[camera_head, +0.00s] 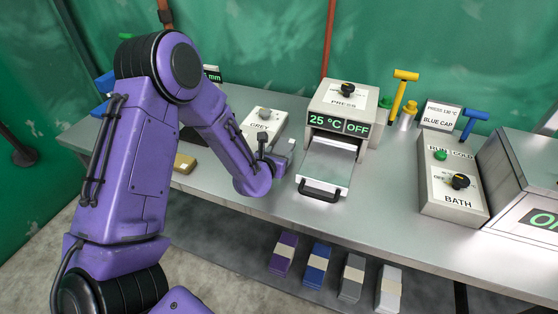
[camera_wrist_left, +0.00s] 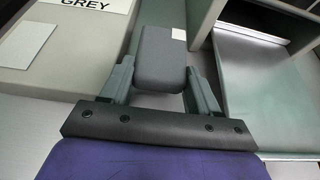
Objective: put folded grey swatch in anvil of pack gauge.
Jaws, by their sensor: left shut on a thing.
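My left gripper (camera_head: 276,160) is above the bench between the GREY box and the press. In the head view only a small grey part of the swatch (camera_head: 287,147) shows at the gripper. The pack gauge seems to be behind my left arm, where a dark display ending in "mm" (camera_head: 213,74) shows; its anvil is hidden. My right gripper is out of view.
The GREY box (camera_head: 264,125) stands left of the press (camera_head: 340,100), whose tray (camera_head: 326,165) sticks out toward the front. The bath box (camera_head: 452,185) stands right. Several wrapped bundles (camera_head: 316,265) sit below the bench.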

